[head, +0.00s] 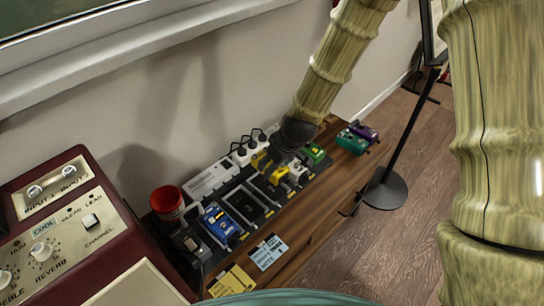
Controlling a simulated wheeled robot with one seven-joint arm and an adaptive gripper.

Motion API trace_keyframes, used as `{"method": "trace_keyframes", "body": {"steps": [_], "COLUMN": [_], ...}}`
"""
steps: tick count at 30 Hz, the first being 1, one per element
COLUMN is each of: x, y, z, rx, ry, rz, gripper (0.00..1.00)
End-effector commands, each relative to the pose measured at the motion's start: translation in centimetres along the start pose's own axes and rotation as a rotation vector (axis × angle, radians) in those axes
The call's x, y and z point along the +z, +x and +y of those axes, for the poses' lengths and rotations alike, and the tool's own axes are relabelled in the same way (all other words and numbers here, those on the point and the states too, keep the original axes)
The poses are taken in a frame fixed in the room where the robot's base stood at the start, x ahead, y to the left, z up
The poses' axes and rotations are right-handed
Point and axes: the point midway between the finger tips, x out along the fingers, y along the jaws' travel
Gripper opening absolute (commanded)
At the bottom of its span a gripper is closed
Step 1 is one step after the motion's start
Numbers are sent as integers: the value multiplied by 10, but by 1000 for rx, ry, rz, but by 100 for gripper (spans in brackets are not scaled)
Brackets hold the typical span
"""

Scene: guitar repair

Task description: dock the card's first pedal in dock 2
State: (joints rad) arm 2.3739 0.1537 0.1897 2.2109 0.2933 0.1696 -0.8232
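A dark pedalboard (207,258) lies along the wooden bench. A blue pedal (220,222) sits at its left end. Dark, empty-looking docks (244,205) lie to its right. A yellow pedal (277,174), a white pedal (297,168) and a green pedal (314,153) are farther right. A teal pedal (351,142) and a purple pedal (366,131) stand at the bench's far end. A light-blue card (268,252) lies at the front; its writing is too small to read. My gripper (264,163) is low over the board, near the yellow pedal; its fingers are unclear.
A power strip with plugs (212,178) runs along the wall side. A red cup (167,201) and a large amplifier (75,235) stand at the left. Yellow cards (232,281) lie at the front edge. A black stand (386,188) rises from the floor at the right.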

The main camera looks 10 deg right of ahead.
Motion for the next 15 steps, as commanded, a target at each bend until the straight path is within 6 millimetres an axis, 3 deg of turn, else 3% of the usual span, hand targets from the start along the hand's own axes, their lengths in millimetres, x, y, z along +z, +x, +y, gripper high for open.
{"method": "trace_keyframes", "body": {"steps": [15], "x": [-1], "y": [10], "z": [-5], "rx": [-27], "ry": [-68], "rz": [4], "gripper": [21]}}
